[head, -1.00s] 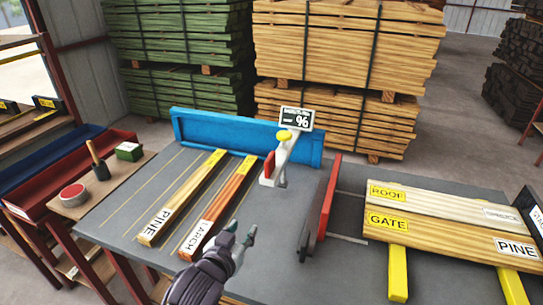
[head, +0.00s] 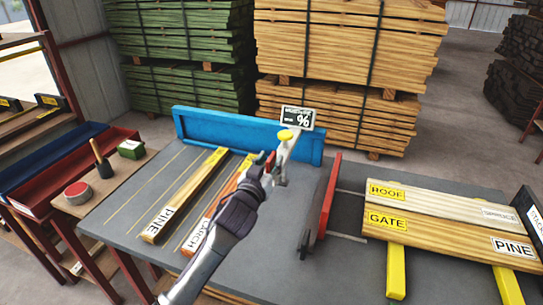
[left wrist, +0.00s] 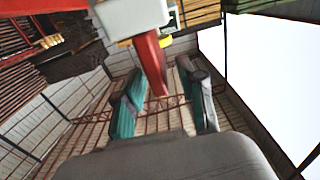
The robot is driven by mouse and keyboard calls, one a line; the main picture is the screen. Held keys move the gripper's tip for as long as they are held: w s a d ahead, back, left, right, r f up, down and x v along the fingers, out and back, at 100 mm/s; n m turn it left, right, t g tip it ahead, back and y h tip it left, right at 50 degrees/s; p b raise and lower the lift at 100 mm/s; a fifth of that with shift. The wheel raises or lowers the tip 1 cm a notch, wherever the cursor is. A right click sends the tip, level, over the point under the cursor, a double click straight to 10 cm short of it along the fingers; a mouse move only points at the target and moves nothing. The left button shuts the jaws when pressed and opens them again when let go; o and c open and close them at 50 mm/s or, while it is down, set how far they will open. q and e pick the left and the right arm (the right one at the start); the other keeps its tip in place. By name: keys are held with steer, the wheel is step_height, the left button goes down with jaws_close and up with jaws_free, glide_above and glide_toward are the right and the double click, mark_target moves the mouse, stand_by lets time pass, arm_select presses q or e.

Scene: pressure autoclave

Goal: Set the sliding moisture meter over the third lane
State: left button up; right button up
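The moisture meter (head: 284,152) is a pale arm with a yellow knob and a "– %" display (head: 297,118), standing at the blue rail (head: 220,131) along the bench's back. It is right of the LARCH board (head: 208,222), which is partly hidden by my arm; the PINE board (head: 182,198) lies further left. My left gripper (head: 268,163) is at the meter's red handle. In the left wrist view, the red handle (left wrist: 152,65) reaches between my teal fingertips (left wrist: 158,88), with gaps on both sides, so the gripper is open. My right gripper is out of view.
A red upright plate (head: 331,195) stands right of the meter. Labelled boards (head: 440,215) lie on yellow supports at the right. A side table (head: 92,192) with a brush and tins stands left. Bare lined bench (head: 140,195) lies left of PINE.

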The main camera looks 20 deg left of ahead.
arm_select(q)
steer(key=shift+w, duration=0.85)
steer(key=shift+c, duration=0.3)
jaws_close()
